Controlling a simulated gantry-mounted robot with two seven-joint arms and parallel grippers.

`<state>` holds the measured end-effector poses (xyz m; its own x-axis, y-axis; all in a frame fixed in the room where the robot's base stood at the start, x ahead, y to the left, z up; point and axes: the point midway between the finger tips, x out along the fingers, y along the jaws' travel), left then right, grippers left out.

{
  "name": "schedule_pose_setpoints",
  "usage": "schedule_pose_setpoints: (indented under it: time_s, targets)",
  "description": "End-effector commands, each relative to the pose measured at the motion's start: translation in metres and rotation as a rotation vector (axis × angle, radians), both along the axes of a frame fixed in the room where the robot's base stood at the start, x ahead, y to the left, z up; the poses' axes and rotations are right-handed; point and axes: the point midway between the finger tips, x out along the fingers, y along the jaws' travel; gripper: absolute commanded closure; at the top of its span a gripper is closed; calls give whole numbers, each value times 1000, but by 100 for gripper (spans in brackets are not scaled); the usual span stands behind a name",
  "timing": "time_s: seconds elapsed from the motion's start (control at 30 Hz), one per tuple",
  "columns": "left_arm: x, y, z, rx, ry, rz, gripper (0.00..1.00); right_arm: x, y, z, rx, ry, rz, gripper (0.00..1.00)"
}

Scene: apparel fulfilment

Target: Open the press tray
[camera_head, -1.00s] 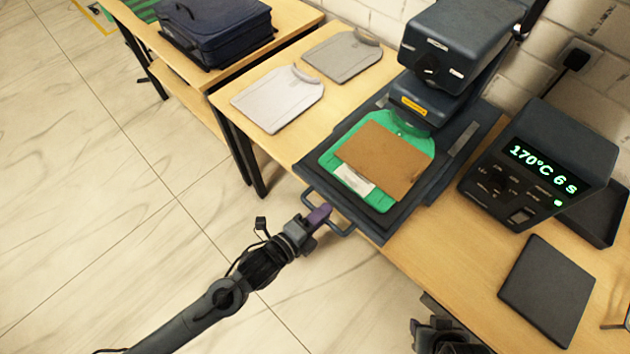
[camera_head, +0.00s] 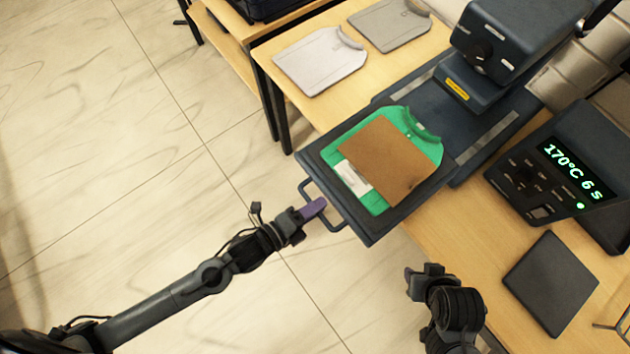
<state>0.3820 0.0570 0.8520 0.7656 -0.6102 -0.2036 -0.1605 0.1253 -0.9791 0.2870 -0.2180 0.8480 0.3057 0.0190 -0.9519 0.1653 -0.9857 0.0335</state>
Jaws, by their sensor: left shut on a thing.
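The dark press tray (camera_head: 372,229) is slid out from under the heat press (camera_head: 510,45) and overhangs the table's front edge. A green shirt (camera_head: 431,153) lies flat on it, with a brown sheet (camera_head: 392,160) and a small white label (camera_head: 353,178) on top. My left gripper (camera_head: 315,208), with purple fingertips, is shut on the tray's front handle (camera_head: 335,222). My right gripper (camera_head: 425,275) is at the lower right, in front of the table and apart from the tray. Its fingers are too unclear to judge.
A control box (camera_head: 565,170) reading 170°C 6 s stands right of the press. A dark flat pad (camera_head: 551,283) lies on the table before it. A white shirt (camera_head: 319,62) and a grey shirt (camera_head: 391,24) lie left of the press. Floor in front is clear.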

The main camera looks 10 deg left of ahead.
Motion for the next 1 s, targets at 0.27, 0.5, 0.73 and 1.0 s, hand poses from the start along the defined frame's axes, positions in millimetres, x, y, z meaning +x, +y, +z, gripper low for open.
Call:
schedule_pose_setpoints:
  time_s: [0.27,0.5,0.73,1.0]
  targets:
    - [0,0,0,0,1,-1,66,0,0,0,0,0,0,57]
    - [-1,1,0,1,1,0,66,0,0,0,0,0,0,57]
    - [-17,13,4,2,2,-1,66,0,0,4,0,0,0,57]
    - [-53,42,13,3,5,-2,66,0,0,10,0,1,0,57]
